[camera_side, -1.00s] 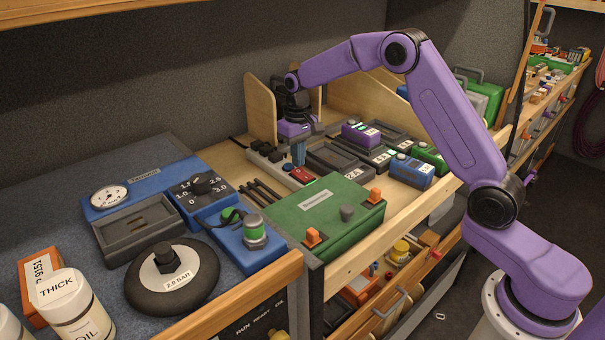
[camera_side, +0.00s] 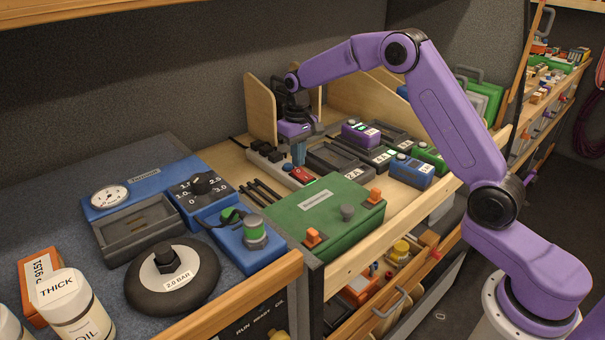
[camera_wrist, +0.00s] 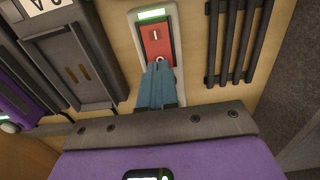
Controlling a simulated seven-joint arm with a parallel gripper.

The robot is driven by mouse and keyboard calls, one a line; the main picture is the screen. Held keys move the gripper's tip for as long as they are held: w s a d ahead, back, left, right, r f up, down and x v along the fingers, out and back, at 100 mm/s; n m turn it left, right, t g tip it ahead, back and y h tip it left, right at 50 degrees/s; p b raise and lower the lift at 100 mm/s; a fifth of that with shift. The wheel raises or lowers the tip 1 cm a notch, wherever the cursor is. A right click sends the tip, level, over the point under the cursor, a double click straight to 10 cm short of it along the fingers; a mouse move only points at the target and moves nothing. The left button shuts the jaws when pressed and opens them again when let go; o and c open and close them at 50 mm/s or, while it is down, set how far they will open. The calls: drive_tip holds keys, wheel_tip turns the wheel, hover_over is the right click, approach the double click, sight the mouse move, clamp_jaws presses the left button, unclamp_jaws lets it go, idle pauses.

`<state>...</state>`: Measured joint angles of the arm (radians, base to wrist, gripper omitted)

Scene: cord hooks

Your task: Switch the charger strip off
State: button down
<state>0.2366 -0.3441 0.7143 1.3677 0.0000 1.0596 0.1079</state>
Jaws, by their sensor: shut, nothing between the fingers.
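The charger strip (camera_side: 266,162) is a light grey bar with black plugs at its far end and a red rocker switch (camera_side: 303,175) at its near end. In the wrist view the red rocker (camera_wrist: 155,38) shows a mark at its upper part and a round mark lower down. A green lamp (camera_wrist: 151,15) is lit at the strip's end. My gripper (camera_wrist: 158,68) is shut and empty, its blue fingertips at the lower end of the rocker, partly hiding it. Whether they touch it I cannot tell. In the side view my gripper (camera_side: 299,163) is over the strip beside the switch.
Dark slotted docks (camera_side: 332,158) and a purple battery pack (camera_side: 360,133) stand right of the strip. Black bars (camera_side: 262,193) lie to its left. A green box (camera_side: 325,208) with orange latches is in front. A wooden upright panel (camera_side: 261,107) stands close behind my gripper.

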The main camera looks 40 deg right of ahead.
sight(298, 172)
drive_tip(key=shift+f, duration=0.95)
idle(0.7)
drive_tip(key=shift+r, duration=3.55)
drive_tip(key=shift+s+a+r, duration=0.1)
drive_tip(key=shift+s+a, duration=0.15)
drive_tip(key=shift+a, duration=0.05)
drive_tip(key=s+a+r+n, duration=0.25)
drive_tip(key=s+a, duration=0.25)
drive_tip(key=s, duration=0.5)
drive_tip(key=s+a+r+n, duration=0.1)
drive_tip(key=s+a+n, duration=0.3)
drive_tip(key=s, duration=0.5)
drive_tip(key=s+d+f+n, duration=0.1)
drive_tip(key=s+d+n, duration=0.2)
drive_tip(key=s, duration=0.8)
drive_tip(key=s+d+f+n, duration=0.2)
drive_tip(key=s+d+n, duration=0.1)
drive_tip(key=s, duration=0.8)
drive_tip(key=shift+s+f, duration=0.15)
drive_tip(key=shift+s, duration=0.2)
